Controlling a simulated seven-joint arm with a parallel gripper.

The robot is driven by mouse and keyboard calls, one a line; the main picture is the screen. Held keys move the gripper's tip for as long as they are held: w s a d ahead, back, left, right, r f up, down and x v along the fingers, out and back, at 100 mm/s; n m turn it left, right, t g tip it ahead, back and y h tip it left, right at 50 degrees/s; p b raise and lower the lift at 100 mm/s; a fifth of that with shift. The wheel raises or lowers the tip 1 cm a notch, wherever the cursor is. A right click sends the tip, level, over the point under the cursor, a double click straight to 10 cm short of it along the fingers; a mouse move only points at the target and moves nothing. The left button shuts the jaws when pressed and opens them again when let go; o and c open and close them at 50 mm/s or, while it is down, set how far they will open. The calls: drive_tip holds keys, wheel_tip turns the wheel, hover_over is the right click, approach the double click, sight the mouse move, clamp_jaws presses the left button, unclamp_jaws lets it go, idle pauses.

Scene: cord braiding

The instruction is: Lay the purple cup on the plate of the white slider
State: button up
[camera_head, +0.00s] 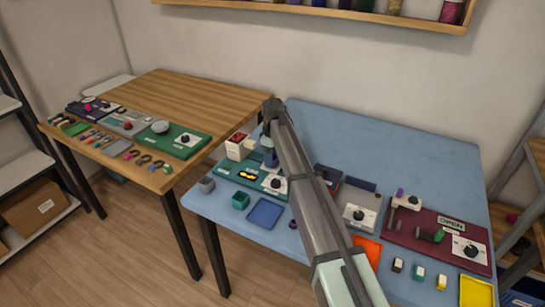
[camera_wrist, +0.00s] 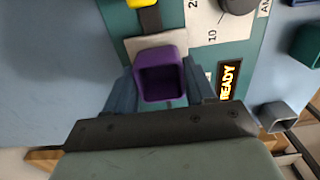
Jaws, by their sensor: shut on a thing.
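The purple cup (camera_wrist: 160,78) is held between the two fingers of my gripper (camera_wrist: 160,92) in the wrist view, its square opening facing the camera. A pale plate (camera_wrist: 143,45) shows behind the cup's upper edge, on a dark strip over the teal panel. I cannot tell whether cup and plate touch. In the head view my gripper (camera_head: 268,157) is low over the teal panel (camera_head: 224,168), and the cup cannot be made out there. Which part is the white slider is not clear.
The teal panel carries a lit READY display (camera_wrist: 229,80) and a dial (camera_wrist: 238,5). A grey cup (camera_wrist: 278,117) and a green cup (camera_wrist: 305,45) stand beside it. A blue tray (camera_head: 265,212) lies in front. A maroon panel (camera_head: 425,244) is at the right. The blue table's back is clear.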

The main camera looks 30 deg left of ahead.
drive_tip(key=shift+f, duration=0.15)
drive_tip(key=o, duration=1.1)
wheel_tip(320, 180, up, 11)
idle(1.1)
